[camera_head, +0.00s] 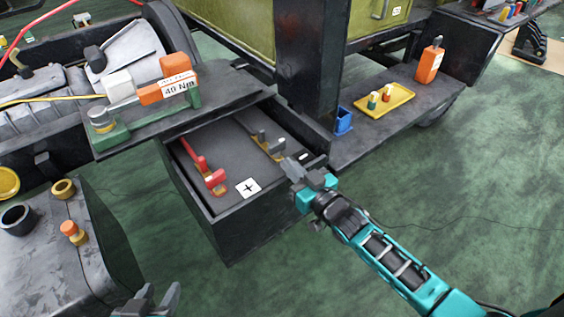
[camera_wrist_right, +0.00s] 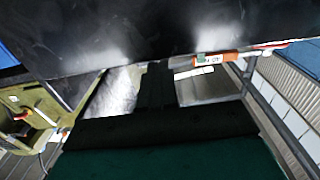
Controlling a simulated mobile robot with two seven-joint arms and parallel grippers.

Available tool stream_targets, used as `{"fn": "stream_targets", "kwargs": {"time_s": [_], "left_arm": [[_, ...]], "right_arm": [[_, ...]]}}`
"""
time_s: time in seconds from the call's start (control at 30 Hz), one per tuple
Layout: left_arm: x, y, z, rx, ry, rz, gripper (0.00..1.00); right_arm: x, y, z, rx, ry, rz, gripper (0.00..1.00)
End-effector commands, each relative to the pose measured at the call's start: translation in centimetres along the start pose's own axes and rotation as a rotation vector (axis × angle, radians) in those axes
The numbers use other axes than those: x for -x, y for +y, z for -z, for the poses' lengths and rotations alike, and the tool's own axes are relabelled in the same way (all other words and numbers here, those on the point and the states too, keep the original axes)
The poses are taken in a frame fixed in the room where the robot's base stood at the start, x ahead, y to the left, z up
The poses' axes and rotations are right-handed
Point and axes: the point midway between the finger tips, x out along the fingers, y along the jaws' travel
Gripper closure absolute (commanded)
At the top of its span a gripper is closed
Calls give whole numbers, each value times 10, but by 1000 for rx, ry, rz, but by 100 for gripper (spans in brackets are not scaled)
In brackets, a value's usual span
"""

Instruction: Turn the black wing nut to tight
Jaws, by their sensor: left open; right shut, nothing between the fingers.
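An open black box (camera_head: 232,228) holds two terminals beside "+" and "-" labels. The "-" side has a brass-coloured clamp (camera_head: 268,147) with a dark grey wing-shaped piece (camera_head: 259,138), which looks like the black wing nut. The "+" side has a red wing piece (camera_head: 203,164) on brass. My right gripper (camera_head: 291,168) is shut and empty at the box's right edge, just in front of the "-" clamp; contact cannot be told. Its fingers (camera_wrist_right: 156,80) point at a dark surface in the right wrist view. My left gripper (camera_head: 157,296) is open and empty at the bottom left.
A shelf (camera_head: 190,118) with an orange "40 Nm" tool (camera_head: 166,90) overhangs the box's back left. A dark post (camera_head: 310,70) rises behind. A yellow tray (camera_head: 384,100) and orange bottle (camera_head: 430,62) stand right. A block with rings (camera_head: 64,188) is left. Green floor is clear right.

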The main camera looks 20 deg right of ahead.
Motion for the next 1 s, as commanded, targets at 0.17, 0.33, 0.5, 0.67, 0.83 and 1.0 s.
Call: {"fn": "stream_targets", "kwargs": {"time_s": [0.17, 0.33, 0.5, 0.67, 0.83, 1.0], "left_arm": [[-5, 0, -9, 0, -8, -2, 55], [-5, 1, -8, 0, -10, -5, 55], [-4, 1, -6, -1, -7, -6, 55], [-5, 1, -2, -4, 1, -6, 55], [0, 0, 8, -7, 10, -5, 55], [3, -1, 10, -10, 11, -1, 55]], "right_arm": [[-26, 0, -1, -1, 1, 0, 100], [-35, 0, -1, 0, 0, 0, 100], [-36, 0, 0, 0, 0, 0, 100], [-36, 0, 0, 0, 0, 0, 100], [-38, -5, 3, -3, -2, -1, 100], [-45, -15, 2, -2, 0, 0, 100]]}}
